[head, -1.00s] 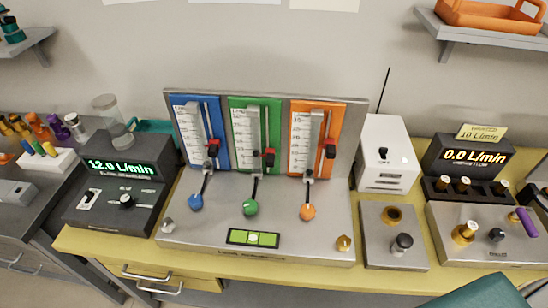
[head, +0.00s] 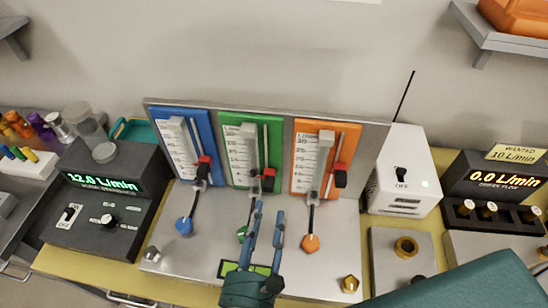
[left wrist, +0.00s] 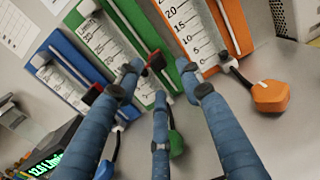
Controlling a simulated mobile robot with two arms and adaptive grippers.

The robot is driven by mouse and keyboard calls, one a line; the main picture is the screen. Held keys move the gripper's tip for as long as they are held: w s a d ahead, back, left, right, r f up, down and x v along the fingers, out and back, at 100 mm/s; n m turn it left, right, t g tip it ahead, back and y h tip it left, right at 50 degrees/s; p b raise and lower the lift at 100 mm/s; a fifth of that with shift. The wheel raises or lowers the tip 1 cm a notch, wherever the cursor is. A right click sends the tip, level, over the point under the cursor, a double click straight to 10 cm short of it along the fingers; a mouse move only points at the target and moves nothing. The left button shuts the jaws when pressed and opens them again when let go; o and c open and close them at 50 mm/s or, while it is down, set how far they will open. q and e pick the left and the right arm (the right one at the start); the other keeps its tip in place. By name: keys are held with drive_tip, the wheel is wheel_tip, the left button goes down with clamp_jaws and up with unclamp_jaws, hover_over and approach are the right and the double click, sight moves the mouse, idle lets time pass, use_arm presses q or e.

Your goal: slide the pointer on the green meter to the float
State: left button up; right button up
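The green meter (head: 233,122) stands between the blue and orange meters in the head view, and its panel also shows in the left wrist view (left wrist: 125,22). Its red and black pointer (head: 268,180) sits low on the rod right of the scale; it also shows in the left wrist view (left wrist: 156,60). I cannot make out the float in the tube. My left gripper (head: 268,212) is open and empty, its blue fingers pointing up below the pointer and partly over the green knob (head: 242,233). In the left wrist view its spread fingers (left wrist: 160,82) overlap the panels. My right gripper is not in view.
The blue meter (head: 193,114) and orange meter (head: 308,124) flank the green one, with red pointers and hanging knobs. A green-lit level (head: 228,268) lies in front. A white box with an antenna (head: 408,165) stands right; a dark flow display (head: 100,165) stands left.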

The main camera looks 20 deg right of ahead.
sight(268, 190)
use_arm(q)
drive_tip(key=shift+n, duration=0.5)
drive_tip(key=p+x, duration=0.1)
drive_tip(key=x, duration=0.2)
drive_tip(key=p+x, duration=0.1)
drive_tip(key=x, duration=0.1)
drive_tip(key=p+x, duration=0.1)
drive_tip(key=x, duration=0.2)
drive_tip(key=shift+w+a+f, duration=0.1)
drive_tip(key=shift+w+a, duration=0.05)
drive_tip(key=shift+w, duration=0.3)
drive_tip(key=shift+w+d, duration=0.25)
drive_tip(key=shift+w, duration=0.3)
drive_tip(key=shift+f, duration=0.1)
drive_tip(key=shift+c, duration=0.3)
clamp_jaws()
